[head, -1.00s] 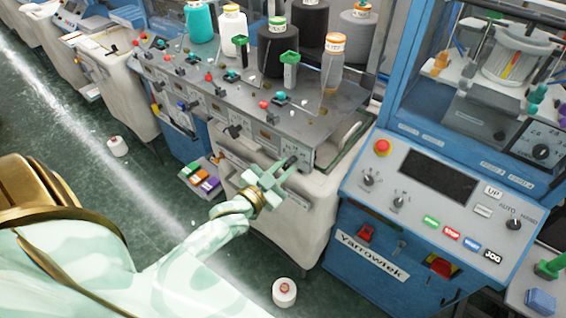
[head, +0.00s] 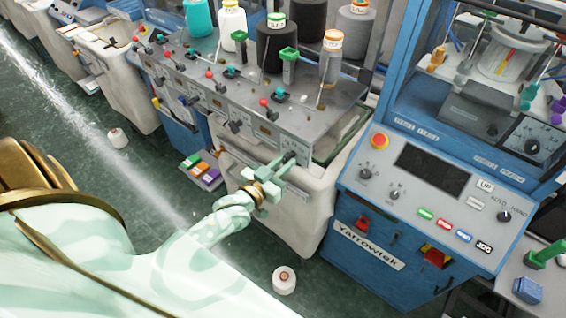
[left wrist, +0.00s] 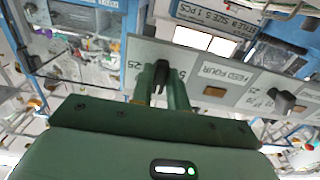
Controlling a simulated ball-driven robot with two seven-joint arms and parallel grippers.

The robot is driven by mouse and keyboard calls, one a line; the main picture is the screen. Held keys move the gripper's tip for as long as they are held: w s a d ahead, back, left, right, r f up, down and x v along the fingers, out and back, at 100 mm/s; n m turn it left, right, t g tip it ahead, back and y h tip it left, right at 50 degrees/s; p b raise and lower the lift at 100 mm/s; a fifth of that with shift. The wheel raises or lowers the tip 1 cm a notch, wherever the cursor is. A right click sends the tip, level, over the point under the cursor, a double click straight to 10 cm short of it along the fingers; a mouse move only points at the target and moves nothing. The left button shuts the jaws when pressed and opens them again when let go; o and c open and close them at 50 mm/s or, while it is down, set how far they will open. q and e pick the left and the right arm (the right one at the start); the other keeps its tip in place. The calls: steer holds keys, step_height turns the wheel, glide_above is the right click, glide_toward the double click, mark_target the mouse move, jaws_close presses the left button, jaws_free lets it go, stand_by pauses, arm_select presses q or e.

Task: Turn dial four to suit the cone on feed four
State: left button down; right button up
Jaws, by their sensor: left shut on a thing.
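My left gripper (head: 283,163) is shut on a black dial knob (head: 289,157) at the right end of the grey feed panel's front face. In the left wrist view the knob (left wrist: 161,74) stands between the two green fingers, beside a plate (left wrist: 222,76) reading "FEED FOUR". Numbers are printed around the knob, partly hidden by the fingers; I cannot read its setting. A grey-brown cone (head: 330,66) with an orange-and-white top label stands at the panel's right end. The label is too small to read. My right gripper is not in view.
Other cones stand behind the panel, among them a black one (head: 277,48) and a white one (head: 233,22). More dials (head: 235,126) line the panel front. The blue Yarrowtek console (head: 358,228) is close on the right.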

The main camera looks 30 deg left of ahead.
arm_select(q)
steer(key=c, duration=1.4)
jaws_free()
steer(key=shift+o, duration=0.2)
steer(key=s+a+b, duration=0.1)
steer(key=s, duration=1.5)
steer(key=shift+s, duration=0.15)
steer(key=shift+a+f, duration=0.1)
